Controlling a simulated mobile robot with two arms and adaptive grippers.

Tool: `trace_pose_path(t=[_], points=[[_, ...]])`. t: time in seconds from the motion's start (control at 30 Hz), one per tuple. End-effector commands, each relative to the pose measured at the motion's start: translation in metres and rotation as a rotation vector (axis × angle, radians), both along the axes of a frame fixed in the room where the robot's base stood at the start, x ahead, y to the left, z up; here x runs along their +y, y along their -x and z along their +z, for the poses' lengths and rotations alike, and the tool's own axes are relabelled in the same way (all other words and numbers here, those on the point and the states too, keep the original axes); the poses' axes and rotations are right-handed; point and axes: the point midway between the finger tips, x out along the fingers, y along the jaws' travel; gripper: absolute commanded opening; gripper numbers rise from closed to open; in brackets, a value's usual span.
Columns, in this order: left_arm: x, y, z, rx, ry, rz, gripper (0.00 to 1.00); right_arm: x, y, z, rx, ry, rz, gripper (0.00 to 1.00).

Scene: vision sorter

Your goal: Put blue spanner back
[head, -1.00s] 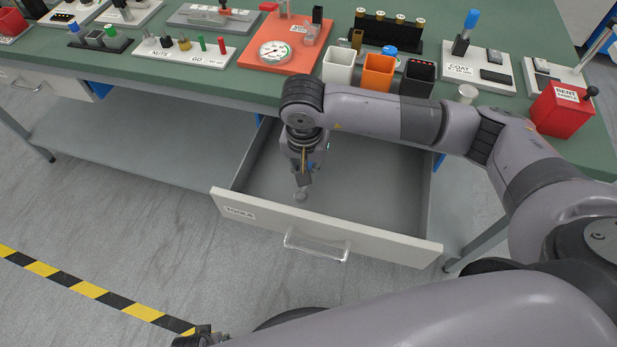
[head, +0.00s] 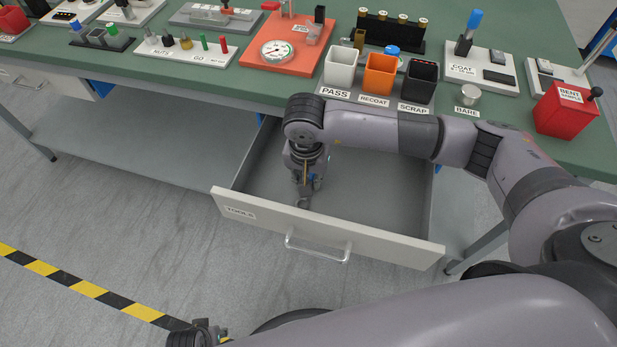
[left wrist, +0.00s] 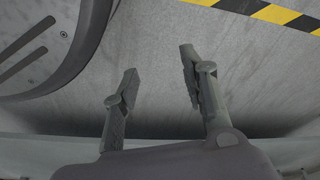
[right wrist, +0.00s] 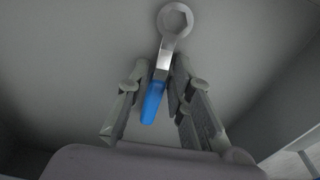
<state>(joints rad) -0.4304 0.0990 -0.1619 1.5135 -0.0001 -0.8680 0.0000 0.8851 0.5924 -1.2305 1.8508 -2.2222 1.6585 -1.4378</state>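The blue spanner (right wrist: 153,102) has a blue handle and a bright steel ring end. In the right wrist view it lies slightly slanted between the fingers of my right gripper (right wrist: 162,75), which are closed in on it around the top of the handle. In the head view my right gripper (head: 307,190) points down inside the open drawer (head: 240,211), near its front panel, and mostly hides the spanner. Whether the spanner touches the drawer floor is not clear. My left gripper (left wrist: 160,65) is open and empty above the floor; it also shows low in the head view (head: 207,333).
The drawer is otherwise bare where visible, with free floor to the right. The green bench (head: 225,75) above holds white, orange and black bins (head: 379,74), a red box (head: 562,118), a gauge on an orange plate (head: 278,51) and several racks.

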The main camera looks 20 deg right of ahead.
Motion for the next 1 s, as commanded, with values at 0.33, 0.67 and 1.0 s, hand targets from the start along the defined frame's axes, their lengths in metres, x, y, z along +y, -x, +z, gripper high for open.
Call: trace_pose_path(t=[0.33,0.67,1.0], points=[[0.001,0.006,-0.003,0.011,-0.002,0.001,0.40,0.000,0.000,0.000,0.000,0.000,0.000,0.34],[0.002,0.018,-0.015,0.028,-0.003,-0.002,0.40,0.001,0.000,0.014,-0.003,-0.001,0.001,0.34],[0.004,0.026,-0.026,0.031,-0.005,-0.004,0.40,0.005,0.006,0.089,-0.005,-0.002,0.001,0.34]])
